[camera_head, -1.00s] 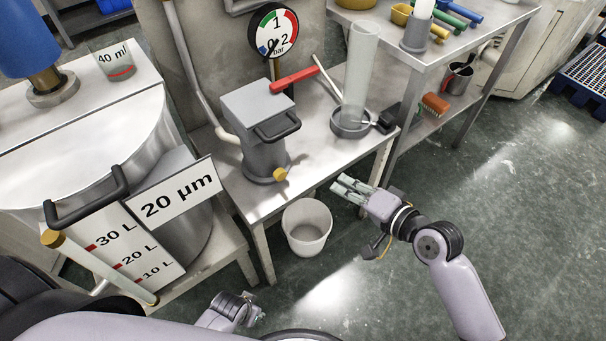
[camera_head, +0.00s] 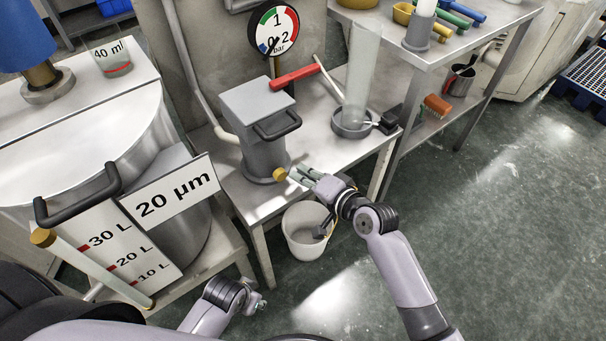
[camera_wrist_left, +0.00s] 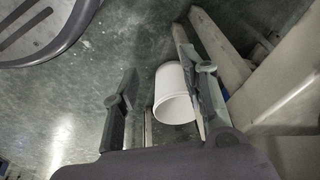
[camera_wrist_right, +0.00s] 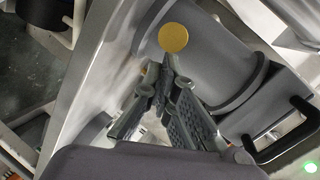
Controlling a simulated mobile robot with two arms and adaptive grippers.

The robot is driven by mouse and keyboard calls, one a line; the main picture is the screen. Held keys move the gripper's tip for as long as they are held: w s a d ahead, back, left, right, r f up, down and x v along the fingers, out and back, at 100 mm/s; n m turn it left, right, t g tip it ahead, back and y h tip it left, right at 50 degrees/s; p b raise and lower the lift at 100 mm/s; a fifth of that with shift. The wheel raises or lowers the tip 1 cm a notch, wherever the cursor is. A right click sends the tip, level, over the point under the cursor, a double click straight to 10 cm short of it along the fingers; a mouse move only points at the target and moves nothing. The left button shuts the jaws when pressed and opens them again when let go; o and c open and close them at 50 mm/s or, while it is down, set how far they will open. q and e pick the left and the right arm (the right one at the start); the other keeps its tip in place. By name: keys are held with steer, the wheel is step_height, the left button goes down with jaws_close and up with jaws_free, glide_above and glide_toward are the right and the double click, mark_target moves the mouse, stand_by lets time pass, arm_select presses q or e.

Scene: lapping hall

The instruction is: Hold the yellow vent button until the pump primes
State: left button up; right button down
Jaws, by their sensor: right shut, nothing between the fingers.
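The yellow vent button (camera_head: 280,174) sticks out low on the front of the grey pump (camera_head: 262,150), which stands on a metal bench. My right gripper (camera_head: 296,176) is shut and empty, its fingertips right beside the button in the head view. My left gripper (camera_head: 262,303) is low, near the bottom of the head view. In the left wrist view its fingers (camera_wrist_left: 165,95) are apart, with a white bucket seen beyond them.
The white bucket (camera_head: 303,232) stands on the floor under my right forearm. A dial gauge (camera_head: 274,30), a red lever (camera_head: 295,76) and a clear cylinder (camera_head: 360,80) are near the pump. A steel tank (camera_head: 90,140) stands left. Open floor lies right.

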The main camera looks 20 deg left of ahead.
steer(key=shift+w+a, duration=0.15)
steer(key=shift+a, duration=0.3)
steer(key=shift+w+a+f, duration=0.1)
steer(key=shift+a, duration=0.2)
arm_select(q)
steer(key=shift+s+d+f, duration=0.1)
steer(key=shift+f, duration=0.5)
arm_select(e)
steer(key=shift+a+f, duration=0.15)
arm_select(q)
steer(key=shift+s, duration=0.15)
arm_select(e)
steer(key=shift+s+a+f, duration=0.1)
steer(key=shift+s, duration=0.15)
stand_by(0.7)
arm_select(q)
steer(key=shift+w, duration=0.25)
stand_by(1.0)
steer(key=shift+s, duration=0.15)
arm_select(e)
steer(key=w+v, duration=0.1)
steer(key=v, duration=1.1)
steer(key=shift+d+r, duration=0.25)
steer(key=shift+d, duration=0.1)
